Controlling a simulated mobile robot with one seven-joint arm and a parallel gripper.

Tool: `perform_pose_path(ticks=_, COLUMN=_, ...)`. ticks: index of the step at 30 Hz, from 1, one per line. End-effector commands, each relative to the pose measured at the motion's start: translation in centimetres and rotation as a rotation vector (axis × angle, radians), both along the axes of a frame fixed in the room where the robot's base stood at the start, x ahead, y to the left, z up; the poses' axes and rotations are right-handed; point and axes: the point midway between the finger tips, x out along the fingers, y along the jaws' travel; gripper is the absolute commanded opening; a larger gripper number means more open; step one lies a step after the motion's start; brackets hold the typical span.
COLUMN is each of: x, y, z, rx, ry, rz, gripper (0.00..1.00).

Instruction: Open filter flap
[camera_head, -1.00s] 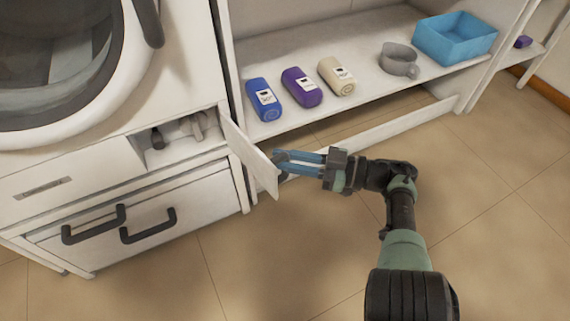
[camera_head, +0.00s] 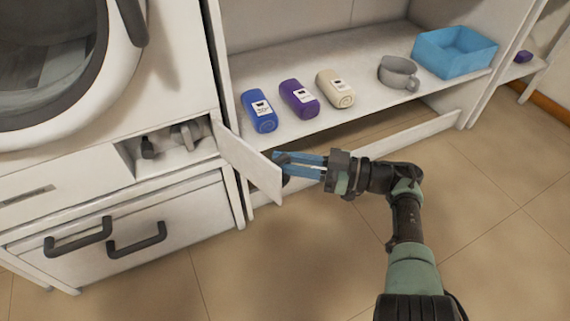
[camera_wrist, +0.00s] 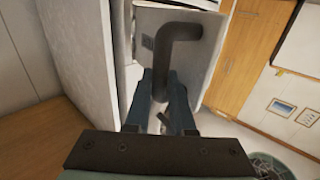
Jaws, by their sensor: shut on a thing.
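The white filter flap (camera_head: 250,165) at the lower right of the white washing machine stands swung outward on its right-side edge. Its compartment (camera_head: 172,145) is exposed, with dark and grey knob-like fittings inside. My gripper (camera_head: 282,164), with blue fingers, is at the flap's outer end. In the wrist view the flap is a pale panel (camera_wrist: 210,50) with a dark bent handle (camera_wrist: 175,60). My fingers (camera_wrist: 160,90) are shut on the handle's lower end. In the head view the handle is mostly hidden by the fingers.
A drawer front (camera_head: 150,225) with two dark handles lies below the compartment. The shelf (camera_head: 300,60) to the right holds blue, purple and cream bottles, a grey mug (camera_head: 398,73) and a blue bin (camera_head: 455,50). The tiled floor in front is clear.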

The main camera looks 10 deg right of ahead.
Motion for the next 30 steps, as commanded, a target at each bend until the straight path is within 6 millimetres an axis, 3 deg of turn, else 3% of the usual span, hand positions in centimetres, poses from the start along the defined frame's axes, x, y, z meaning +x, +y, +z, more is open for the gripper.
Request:
perform_pose_path(ticks=13, x=0.19, y=-0.05, z=0.33, rx=0.002, ry=-0.004, rz=-0.002, gripper=0.00)
perform_pose_path(ticks=14, x=0.18, y=-0.05, z=0.33, rx=0.002, ry=-0.004, rz=-0.002, gripper=0.24)
perform_pose_path(ticks=19, x=0.14, y=-0.08, z=0.31, rx=0.002, ry=-0.004, rz=-0.001, gripper=0.52)
perform_pose_path(ticks=30, x=-0.17, y=-0.78, z=0.19, rx=0.002, ry=-0.003, rz=-0.003, gripper=0.52)
